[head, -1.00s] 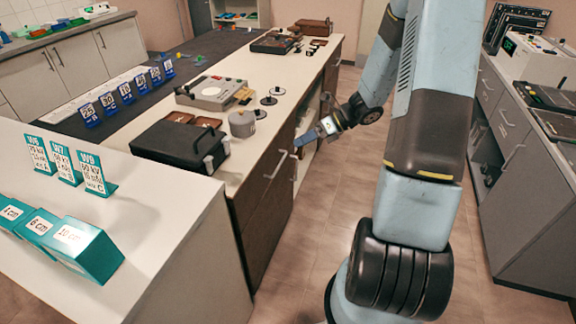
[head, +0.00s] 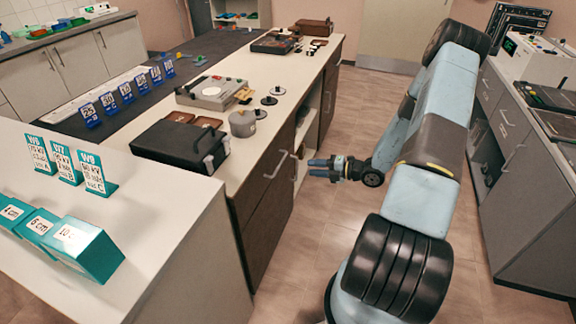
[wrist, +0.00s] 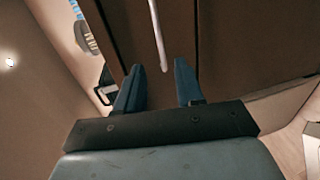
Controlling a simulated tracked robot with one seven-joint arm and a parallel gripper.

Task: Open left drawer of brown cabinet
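The brown cabinet (head: 262,235) is under the white counter, with its dark front facing right in the head view. A pale bar handle (head: 276,164) is on its upper front, and the panels look closed. My gripper (head: 311,168) is beside the front, fingers pointing left towards it, with a gap to the panel. In the wrist view the two blue fingers of my gripper (wrist: 157,82) are apart and empty. A pale handle (wrist: 158,35) runs up the brown panel (wrist: 178,55), lined up with the gap between the fingertips. I cannot tell the exact distance to it.
An open shelf bay (head: 303,133) lies beyond the brown front. A black case (head: 180,146), a grey pot (head: 242,123) and a grey device (head: 212,93) stand on the counter (head: 225,165). Grey cabinets (head: 510,150) line the right side. The floor (head: 325,215) between is clear.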

